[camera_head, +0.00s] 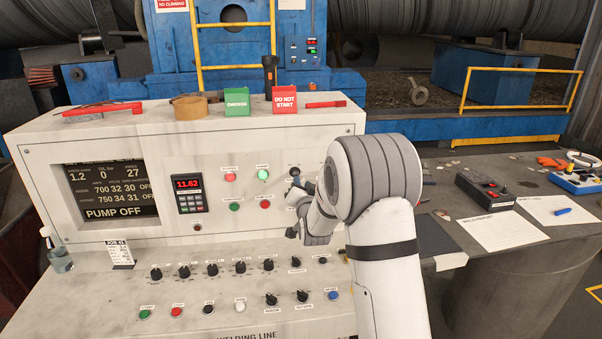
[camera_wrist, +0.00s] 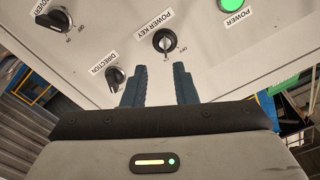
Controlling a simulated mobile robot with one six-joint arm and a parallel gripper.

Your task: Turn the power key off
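The power key (camera_wrist: 165,40) is a round black switch with a pale bar, under a "POWER KEY" label on the white panel. Small ON and OFF marks sit beside it; which one it points at is too small to tell surely. In the head view a black knob (camera_head: 295,171), likely the same key, shows just left of my arm. My gripper (camera_wrist: 158,72) is open, its two dark fingers apart and pointing towards the key, with nothing between them. The fingertips appear short of the key.
A lit green POWER lamp (camera_wrist: 233,5) and a DIRECTION knob (camera_wrist: 115,77) flank the key. The console (camera_head: 230,250) carries several more knobs and buttons. Its screen (camera_head: 112,190) reads "PUMP OFF".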

